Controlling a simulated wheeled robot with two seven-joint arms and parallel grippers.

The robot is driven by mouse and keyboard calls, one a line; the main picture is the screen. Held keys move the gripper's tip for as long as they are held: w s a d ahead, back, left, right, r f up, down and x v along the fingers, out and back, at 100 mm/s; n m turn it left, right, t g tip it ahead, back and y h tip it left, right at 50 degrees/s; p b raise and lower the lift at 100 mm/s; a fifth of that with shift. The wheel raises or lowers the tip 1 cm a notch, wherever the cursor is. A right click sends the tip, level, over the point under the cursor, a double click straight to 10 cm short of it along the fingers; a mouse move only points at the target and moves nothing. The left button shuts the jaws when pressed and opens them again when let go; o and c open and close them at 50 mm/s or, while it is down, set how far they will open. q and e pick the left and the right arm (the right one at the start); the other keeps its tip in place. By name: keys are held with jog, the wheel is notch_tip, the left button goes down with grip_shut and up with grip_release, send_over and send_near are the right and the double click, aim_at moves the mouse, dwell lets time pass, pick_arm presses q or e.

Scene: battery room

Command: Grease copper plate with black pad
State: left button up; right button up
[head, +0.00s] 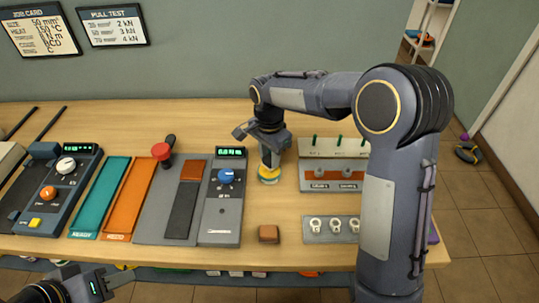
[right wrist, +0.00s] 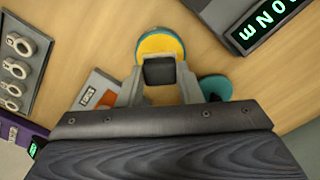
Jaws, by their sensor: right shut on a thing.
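My right gripper (head: 269,160) points down over a round tin (head: 268,178) with yellow contents and a teal rim. In the right wrist view the fingers (right wrist: 159,75) are shut on a small black pad (right wrist: 159,71), which overlaps the yellow of the tin (right wrist: 160,43); I cannot tell whether it touches. A copper-coloured plate (head: 193,169) lies at the far end of a grey board, above a dark strip (head: 182,209). My left gripper (head: 118,277) is low at the left, partly cut off, its jaws unclear.
A grey unit with a blue knob (head: 226,176) stands left of the tin. A brown block (head: 268,233) and a grey rack of ring lugs (head: 334,229) lie near the front edge. Teal (head: 101,197) and orange (head: 131,197) trays are further left. Bare wood surrounds the brown block.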

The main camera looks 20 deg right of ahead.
aim_at(270, 158)
jog(key=shift+r+p, duration=1.9)
jog(key=shift+r, duration=0.7)
jog(key=shift+f, duration=0.1)
